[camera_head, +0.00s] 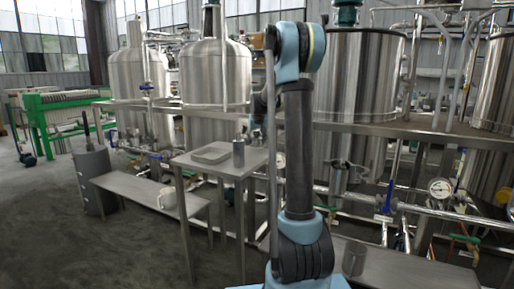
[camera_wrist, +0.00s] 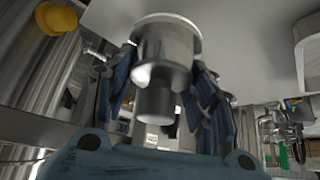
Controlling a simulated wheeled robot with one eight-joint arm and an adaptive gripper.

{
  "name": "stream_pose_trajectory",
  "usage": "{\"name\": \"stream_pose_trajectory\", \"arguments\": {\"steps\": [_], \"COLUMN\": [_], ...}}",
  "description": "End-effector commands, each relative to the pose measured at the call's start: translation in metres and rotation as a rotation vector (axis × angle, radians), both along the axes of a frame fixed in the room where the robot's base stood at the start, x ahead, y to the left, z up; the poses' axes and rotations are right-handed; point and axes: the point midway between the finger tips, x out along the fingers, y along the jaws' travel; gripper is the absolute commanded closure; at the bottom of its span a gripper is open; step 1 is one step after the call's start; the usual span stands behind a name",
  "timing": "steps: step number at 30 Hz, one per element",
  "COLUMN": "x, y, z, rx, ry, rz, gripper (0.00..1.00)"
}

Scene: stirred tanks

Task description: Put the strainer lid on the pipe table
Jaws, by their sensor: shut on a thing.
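My gripper (camera_wrist: 160,95) is shut on a flanged, shiny metal piece (camera_wrist: 168,45) with a darker round stub, which I take to be the strainer lid. Its blue fingers stand on either side of the piece. In the head view my gripper (camera_head: 258,108) is partly hidden beside my arm, and the lid cannot be made out there. A tall metal table (camera_head: 205,169) stands left of my arm, below the gripper's height. I cannot tell for sure that it is the pipe table. An open metal strainer-like vessel (camera_head: 342,178) sits at the pipework, right of my arm.
The tall table bears a shallow tray (camera_head: 213,153) and a small metal cylinder (camera_head: 238,153). Pipes with a gauge (camera_head: 441,190) run right of my arm. Floor is clear at front left.

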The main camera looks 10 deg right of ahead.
Motion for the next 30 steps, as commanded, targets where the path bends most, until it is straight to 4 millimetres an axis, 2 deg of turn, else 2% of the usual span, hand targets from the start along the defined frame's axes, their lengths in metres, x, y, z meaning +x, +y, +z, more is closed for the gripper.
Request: {"name": "stream_pose_trajectory", "arguments": {"steps": [9,18,19,21,30], "x": [0.0,0.0,0.0,0.0,0.0], "y": [0.0,0.0,0.0,-0.001,-0.001], "z": [-0.036,-0.038,-0.038,-0.038,-0.038], "rx": [0.0,0.0,0.0,0.0,0.001], "ry": [0.0,0.0,0.0,0.0,0.0], "rz": [0.0,0.0,0.0,0.0,-0.001], "gripper": [0.85,0.85,0.47,0.31,0.29]}}
